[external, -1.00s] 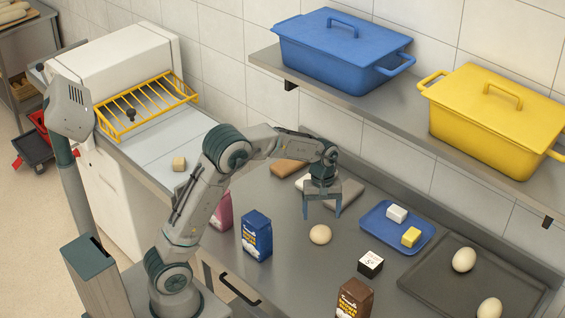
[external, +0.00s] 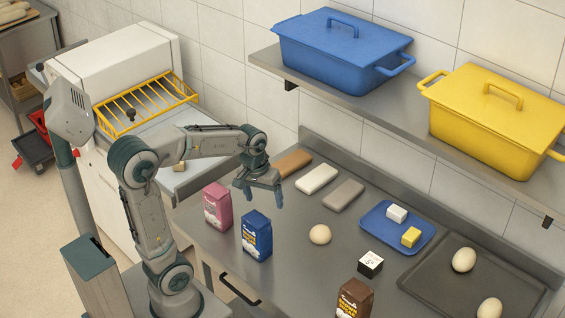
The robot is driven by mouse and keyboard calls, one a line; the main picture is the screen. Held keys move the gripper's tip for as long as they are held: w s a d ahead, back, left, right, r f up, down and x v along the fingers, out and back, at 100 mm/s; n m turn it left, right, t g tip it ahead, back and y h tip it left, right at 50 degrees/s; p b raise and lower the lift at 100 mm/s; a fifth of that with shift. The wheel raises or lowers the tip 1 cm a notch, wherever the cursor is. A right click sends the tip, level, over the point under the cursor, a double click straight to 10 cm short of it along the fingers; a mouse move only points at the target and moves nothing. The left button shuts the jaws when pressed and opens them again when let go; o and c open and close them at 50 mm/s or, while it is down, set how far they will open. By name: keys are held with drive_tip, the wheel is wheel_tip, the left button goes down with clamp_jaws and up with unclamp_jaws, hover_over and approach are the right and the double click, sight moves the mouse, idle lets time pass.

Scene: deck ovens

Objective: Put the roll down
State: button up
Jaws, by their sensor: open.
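A round pale roll (external: 320,234) rests on the steel counter, right of the blue bag and left of the blue tray. Two more pale, egg-shaped rolls, one at the back (external: 464,260) and one at the front (external: 489,308), lie on the dark baking tray (external: 427,282) at the right. My gripper (external: 263,203) is open and empty. It hangs above the counter, up and left of the round roll and apart from it, near the blue bag's top.
A pink bag (external: 217,206), a blue bag (external: 257,236) and a brown bag (external: 354,299) stand on the counter. A black-and-white cube (external: 370,263) and a blue tray (external: 373,238) with two blocks lie right. Brown, white and grey slabs (external: 317,178) lie behind. A shelf (external: 405,118) overhangs the back.

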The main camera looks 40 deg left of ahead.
drive_tip(key=s+a+f+m, duration=0.1)
drive_tip(key=s+m, duration=0.1)
drive_tip(key=s, duration=0.3)
drive_tip(key=s+a+f+m+t, duration=0.1)
drive_tip(key=s, duration=0.4)
drive_tip(key=shift+s+a+f+m+y, duration=0.25)
drive_tip(key=shift+s+a+m+y, duration=0.15)
drive_tip(key=shift+o, duration=0.3)
